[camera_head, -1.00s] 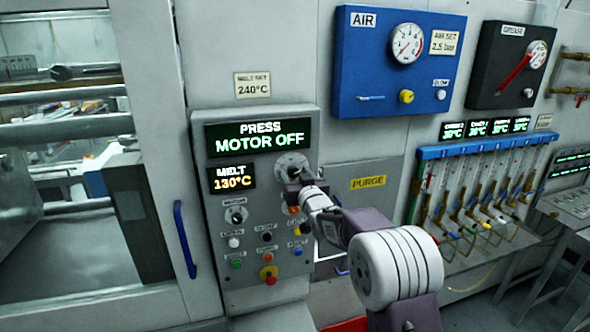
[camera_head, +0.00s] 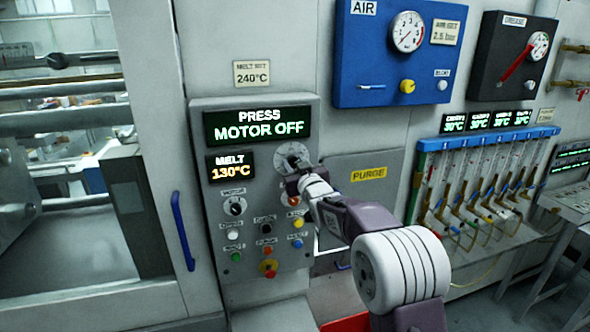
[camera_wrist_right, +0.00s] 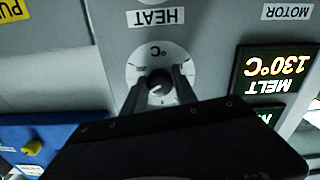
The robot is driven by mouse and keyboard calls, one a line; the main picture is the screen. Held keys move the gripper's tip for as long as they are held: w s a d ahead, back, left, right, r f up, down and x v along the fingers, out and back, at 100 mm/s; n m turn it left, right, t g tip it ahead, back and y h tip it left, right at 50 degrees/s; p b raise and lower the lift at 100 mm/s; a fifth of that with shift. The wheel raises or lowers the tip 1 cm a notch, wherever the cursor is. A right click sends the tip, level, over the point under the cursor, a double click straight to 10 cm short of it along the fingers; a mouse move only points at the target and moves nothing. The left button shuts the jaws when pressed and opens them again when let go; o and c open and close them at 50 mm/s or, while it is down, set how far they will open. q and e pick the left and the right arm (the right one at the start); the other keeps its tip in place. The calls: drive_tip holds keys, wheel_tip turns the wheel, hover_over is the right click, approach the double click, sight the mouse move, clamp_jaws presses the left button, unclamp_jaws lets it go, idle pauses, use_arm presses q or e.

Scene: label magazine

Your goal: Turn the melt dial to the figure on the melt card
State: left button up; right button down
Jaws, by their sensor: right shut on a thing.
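The melt card (camera_head: 252,74) on the wall above the panel reads 240°C. The melt display (camera_head: 231,165) on the grey press panel reads 130°C; it shows upside down in the right wrist view (camera_wrist_right: 280,72). The melt dial (camera_head: 292,156) is a round pale plate with a dark knob, to the right of the display. In the right wrist view the dial's plate (camera_wrist_right: 133,73) is marked °C. My right gripper (camera_wrist_right: 159,88) is shut on the dial's knob, one finger on each side. In the head view the gripper and wrist partly hide the dial. My left gripper is not in view.
The press display (camera_head: 257,125) reads MOTOR OFF. Below it are a motor knob (camera_head: 235,206) and several coloured buttons, including a red one (camera_head: 268,267). A blue air panel (camera_head: 390,85) hangs to the upper right. A blue door handle (camera_head: 183,231) is at left.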

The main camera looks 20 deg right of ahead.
drive_tip(key=c, duration=1)
unclamp_jaws()
drive_tip(key=s+b, duration=0.4)
drive_tip(key=s, duration=0.5)
drive_tip(key=shift+d, duration=0.15)
